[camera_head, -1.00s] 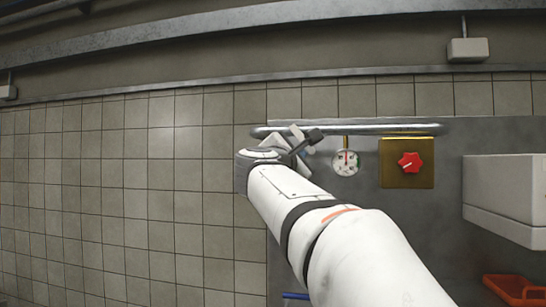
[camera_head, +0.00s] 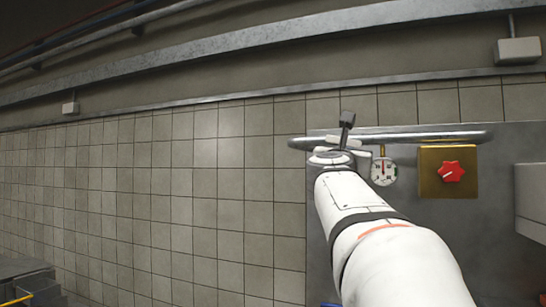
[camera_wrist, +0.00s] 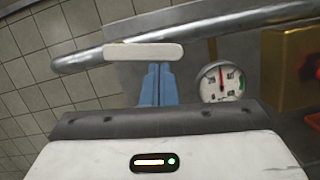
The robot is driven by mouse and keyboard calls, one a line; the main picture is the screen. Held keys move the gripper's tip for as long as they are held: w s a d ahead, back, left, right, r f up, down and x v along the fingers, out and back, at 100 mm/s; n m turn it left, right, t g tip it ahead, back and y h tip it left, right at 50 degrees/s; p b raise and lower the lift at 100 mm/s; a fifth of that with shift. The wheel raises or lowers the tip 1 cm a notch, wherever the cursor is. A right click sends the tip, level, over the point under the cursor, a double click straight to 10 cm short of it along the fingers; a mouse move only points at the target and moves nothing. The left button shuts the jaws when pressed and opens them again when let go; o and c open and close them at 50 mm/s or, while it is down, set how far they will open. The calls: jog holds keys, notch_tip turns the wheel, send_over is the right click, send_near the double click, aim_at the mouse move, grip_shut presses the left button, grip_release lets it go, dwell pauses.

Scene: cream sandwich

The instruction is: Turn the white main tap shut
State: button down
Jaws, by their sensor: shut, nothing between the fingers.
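The white main tap handle (camera_wrist: 144,52) is a pale rounded bar in front of the grey pipe in the wrist view. It lies nearly level in that picture, at a slight angle to the pipe. My gripper (camera_wrist: 156,72) shows as two blue fingers pressed together, with their tips just below the handle's middle in the picture. I cannot tell whether they touch it. In the head view my arm's end covers much of this spot, and a white piece (camera_head: 344,140) shows beside it, probably the handle.
The grey pipe (camera_head: 440,136) runs along the wall panel. A round gauge (camera_head: 384,172) hangs below it, right of my gripper. A brass box (camera_head: 447,187) with a red knob (camera_head: 452,172) is farther right. A white box (camera_head: 531,200) stands at the right edge. Tiled wall lies left.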

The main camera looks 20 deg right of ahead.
jog(key=shift+s+d+r+n, duration=0.3)
jog(key=shift+s+d+r, duration=0.05)
jog(key=shift+r, duration=0.1)
dwell(0.6)
